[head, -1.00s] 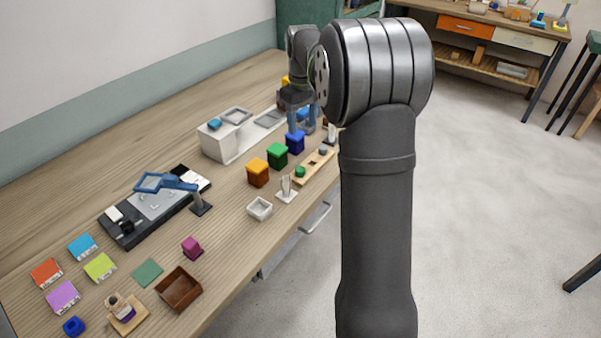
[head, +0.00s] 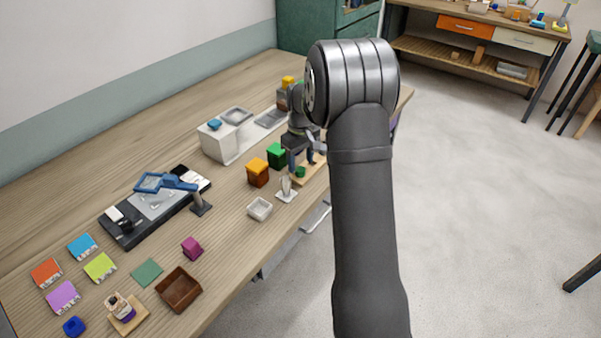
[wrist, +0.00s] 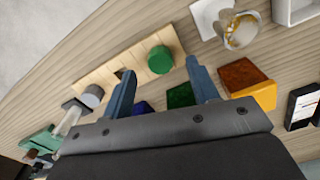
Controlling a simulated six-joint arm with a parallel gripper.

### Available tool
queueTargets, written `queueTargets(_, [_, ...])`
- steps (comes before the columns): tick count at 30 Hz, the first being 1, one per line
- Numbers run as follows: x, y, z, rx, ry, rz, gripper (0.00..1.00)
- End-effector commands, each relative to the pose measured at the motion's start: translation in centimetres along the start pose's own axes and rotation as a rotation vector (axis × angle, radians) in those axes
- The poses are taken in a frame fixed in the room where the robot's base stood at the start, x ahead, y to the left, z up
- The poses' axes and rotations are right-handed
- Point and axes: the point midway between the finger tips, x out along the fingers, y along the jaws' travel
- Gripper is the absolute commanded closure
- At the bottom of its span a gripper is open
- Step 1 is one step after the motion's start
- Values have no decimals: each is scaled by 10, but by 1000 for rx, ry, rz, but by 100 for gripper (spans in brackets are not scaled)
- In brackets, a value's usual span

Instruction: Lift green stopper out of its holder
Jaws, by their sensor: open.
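The green stopper (head: 300,172) is a short round knob seated at the near end of a pale wooden holder strip (head: 314,174). In the wrist view the green stopper (wrist: 160,59) stands on the strip (wrist: 119,66), just beyond the fingertips and between their lines. My gripper (head: 304,157) is open, its two blue fingers empty, above the holder. In the wrist view the fingers of my gripper (wrist: 160,68) point toward the stopper without visible contact. A grey-blue stopper (wrist: 93,96) sits farther along the strip. How deep the green stopper sits is hidden.
A green block (head: 277,155) and an orange block (head: 257,172) stand close beside the holder. A blue block (wrist: 142,107) shows beside a finger in the wrist view. A white stand (head: 287,190) and a white open box (head: 260,208) are near the stopper's end.

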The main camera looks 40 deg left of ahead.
Motion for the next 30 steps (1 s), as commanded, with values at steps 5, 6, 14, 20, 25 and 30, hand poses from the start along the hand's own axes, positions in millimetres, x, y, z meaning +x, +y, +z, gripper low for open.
queueTargets(5, [25, 0, -2, 0, 0, 0, 46])
queueTargets(6, [27, 0, -2, 0, 1, 0, 46])
queueTargets(14, [27, 0, -2, 0, 2, 0, 59])
queueTargets(20, [27, 0, -2, 0, 2, 0, 93])
queueTargets(25, [27, 0, -2, 0, 2, 0, 93])
queueTargets(30, [22, 0, -2, 0, 3, 1, 93])
